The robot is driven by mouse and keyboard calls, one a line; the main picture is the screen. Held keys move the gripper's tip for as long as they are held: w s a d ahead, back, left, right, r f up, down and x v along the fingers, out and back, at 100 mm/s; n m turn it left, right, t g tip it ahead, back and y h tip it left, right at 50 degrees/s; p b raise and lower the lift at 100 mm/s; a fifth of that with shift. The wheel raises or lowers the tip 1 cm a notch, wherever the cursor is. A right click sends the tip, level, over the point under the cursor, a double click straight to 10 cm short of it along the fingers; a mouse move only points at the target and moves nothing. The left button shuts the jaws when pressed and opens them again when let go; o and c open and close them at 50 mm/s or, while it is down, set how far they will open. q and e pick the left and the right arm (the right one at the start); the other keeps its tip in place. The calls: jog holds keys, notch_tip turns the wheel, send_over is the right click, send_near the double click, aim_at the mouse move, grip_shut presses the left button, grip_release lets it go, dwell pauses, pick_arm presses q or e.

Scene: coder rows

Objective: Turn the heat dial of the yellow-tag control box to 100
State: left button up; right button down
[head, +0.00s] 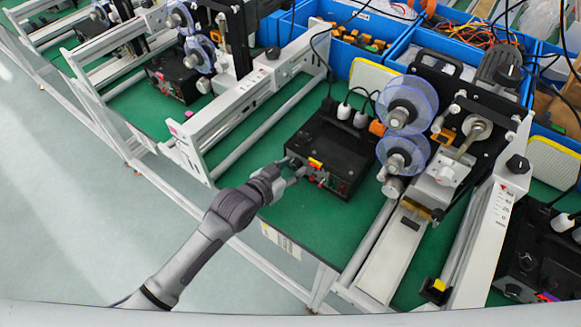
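A black control box (330,146) stands on the green bench in the middle of the head view. Its front edge carries a small yellow-orange tag (315,163), with small red parts and knobs to the right of it. My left gripper (293,170) is at the front left of this box, close against its front face and just left of the tag. The fingertips are small and dark here, so I cannot tell whether they are open or shut, or whether they touch a dial. The heat dial and its scale cannot be made out. My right gripper is out of view.
White plugs (344,111) with cables stand on the box's back. Blue-rimmed reels (405,103) and a machine are close on its right. A white rail frame (235,105) is on the left. Another black control box (540,250) is at the far right. Blue bins (385,25) line the back.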

pick_arm(q)
grip_shut()
jog(key=shift+r+p, duration=0.2)
jog(key=shift+p, duration=0.35)
jog(key=shift+m+t+p, duration=0.3)
jog(key=shift+m, duration=0.1)
jog(key=shift+f+m+y, duration=0.2)
jog(key=shift+m+y, duration=0.1)
grip_release()
